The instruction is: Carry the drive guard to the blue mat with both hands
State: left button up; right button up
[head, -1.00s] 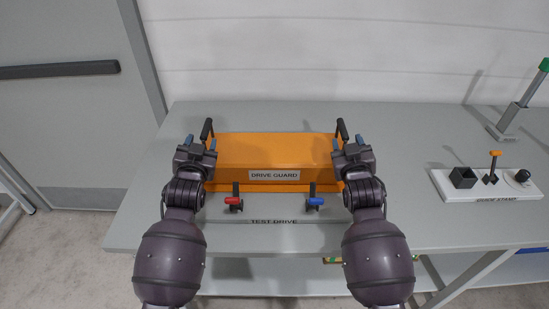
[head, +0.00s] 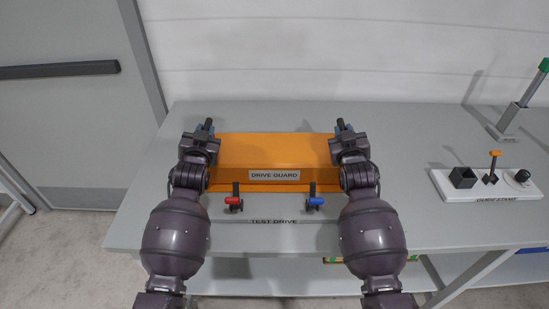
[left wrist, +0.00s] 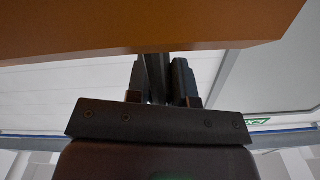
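The drive guard (head: 270,150) is a long orange cover, labelled DRIVE GUARD, resting on the grey table with a dark handle at each end. My left gripper (head: 206,128) is at the left handle, its fingers close on both sides of it. The left wrist view shows these fingers (left wrist: 160,80) against the dark handle, below the orange guard (left wrist: 120,25). My right gripper (head: 343,128) is likewise closed about the right handle. The handles are mostly hidden by the grippers. I see no blue mat in these views.
A red clamp (head: 233,201) and a blue clamp (head: 315,201) stand in front of the guard, by the TEST DRIVE plate (head: 275,222). A white stand (head: 485,184) with small parts and a green-topped post (head: 522,105) are at right. The table between is clear.

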pick_arm(q)
grip_shut()
pick_arm(e)
grip_shut()
dwell(0.7)
pick_arm(q)
jog(key=shift+r, duration=0.15)
pick_arm(e)
jog(key=shift+r, duration=0.2)
